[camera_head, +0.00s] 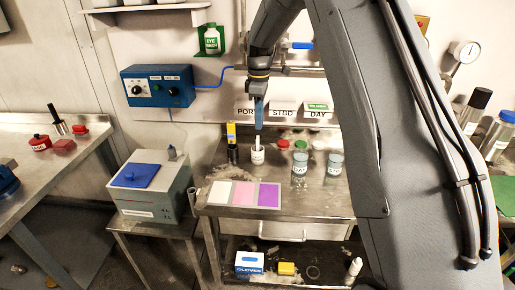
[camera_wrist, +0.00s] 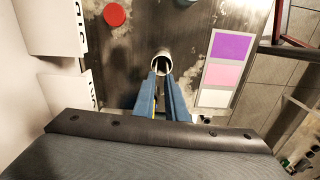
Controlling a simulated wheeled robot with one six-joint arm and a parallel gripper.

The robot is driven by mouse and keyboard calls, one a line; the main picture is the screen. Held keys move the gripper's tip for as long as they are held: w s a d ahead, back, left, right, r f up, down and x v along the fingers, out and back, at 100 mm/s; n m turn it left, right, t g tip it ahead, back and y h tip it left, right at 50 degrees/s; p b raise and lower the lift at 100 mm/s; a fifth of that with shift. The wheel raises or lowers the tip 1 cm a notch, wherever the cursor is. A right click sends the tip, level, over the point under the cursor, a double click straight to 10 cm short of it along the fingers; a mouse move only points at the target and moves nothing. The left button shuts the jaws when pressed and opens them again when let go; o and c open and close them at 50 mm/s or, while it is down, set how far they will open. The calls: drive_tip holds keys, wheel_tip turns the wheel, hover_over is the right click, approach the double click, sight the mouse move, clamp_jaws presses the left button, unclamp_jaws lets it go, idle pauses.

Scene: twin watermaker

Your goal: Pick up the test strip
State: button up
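A small white cup (camera_head: 257,157) with a label stands on the steel bench. A thin white upright piece (camera_head: 258,141) rises from it, and it looks like the test strip. My gripper (camera_head: 258,127) points down just above this piece. In the wrist view my gripper (camera_wrist: 160,75) shows two blue fingers with a narrow gap between them. The round rim of the cup (camera_wrist: 161,54) lies just beyond the fingertips. I cannot make out the strip in the wrist view, nor any contact with the fingers.
A chart with white, pink and purple patches (camera_head: 243,194) lies in front of the cup. A black-and-yellow item (camera_head: 232,143) stands left of it. Red (camera_head: 283,144) and green-lidded (camera_head: 301,145) containers and two translucent cups (camera_head: 300,168) stand to the right.

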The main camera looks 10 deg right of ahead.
sight(258, 137)
drive_tip(key=shift+n, duration=0.4)
drive_tip(key=shift+w+f+p, duration=0.15)
drive_tip(key=shift+f+p, duration=0.6)
drive_tip(key=shift+f, duration=0.55)
drive_tip(key=shift+w+f+p, duration=0.2)
drive_tip(key=shift+f+p, duration=0.5)
drive_tip(key=shift+f, duration=0.65)
drive_tip(key=shift+w+f+p, duration=0.15)
drive_tip(key=shift+f+p, duration=0.6)
drive_tip(key=shift+f, duration=0.55)
clamp_jaws()
drive_tip(key=shift+r, duration=0.1)
